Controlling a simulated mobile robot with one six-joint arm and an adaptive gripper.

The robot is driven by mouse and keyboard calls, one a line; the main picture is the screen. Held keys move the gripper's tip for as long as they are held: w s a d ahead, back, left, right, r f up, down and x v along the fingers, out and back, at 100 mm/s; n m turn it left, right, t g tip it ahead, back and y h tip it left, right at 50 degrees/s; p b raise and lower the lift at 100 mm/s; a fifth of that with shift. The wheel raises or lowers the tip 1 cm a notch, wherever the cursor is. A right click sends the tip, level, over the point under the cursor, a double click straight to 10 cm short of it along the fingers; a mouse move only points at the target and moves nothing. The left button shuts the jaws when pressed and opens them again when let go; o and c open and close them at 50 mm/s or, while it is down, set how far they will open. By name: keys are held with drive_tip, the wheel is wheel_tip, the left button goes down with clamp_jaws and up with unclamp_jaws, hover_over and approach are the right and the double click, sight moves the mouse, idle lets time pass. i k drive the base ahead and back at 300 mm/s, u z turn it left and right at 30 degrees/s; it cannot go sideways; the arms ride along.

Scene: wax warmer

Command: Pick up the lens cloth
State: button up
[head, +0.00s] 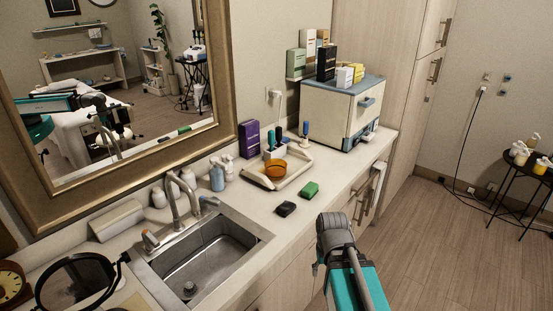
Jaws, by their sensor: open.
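I cannot make out for certain which thing is the lens cloth. Two small, flat, folded-looking pieces lie on the counter (345,180) right of the sink: a black one (286,209) near the front edge and a green one (309,189) just behind it. They lie apart from each other. My arm rises from the lower right, and its grey joint stands in front of the counter edge, short of both pieces. The fingers of my gripper are hidden behind the arm; its small reflection shows in the mirror (122,126), open, with nothing seen in it.
A steel sink (205,254) with a faucet lies left of the pieces. A tray (262,180) with an orange bowl (275,168) stands behind them. A white cabinet (340,110) with boxes on top stands at the back right. The counter between cabinet and green piece is clear.

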sight(286, 209)
drive_tip(key=k, duration=1.35)
drive_tip(key=z, duration=0.35)
drive_tip(key=i, duration=1.7)
drive_tip(key=u, duration=0.75)
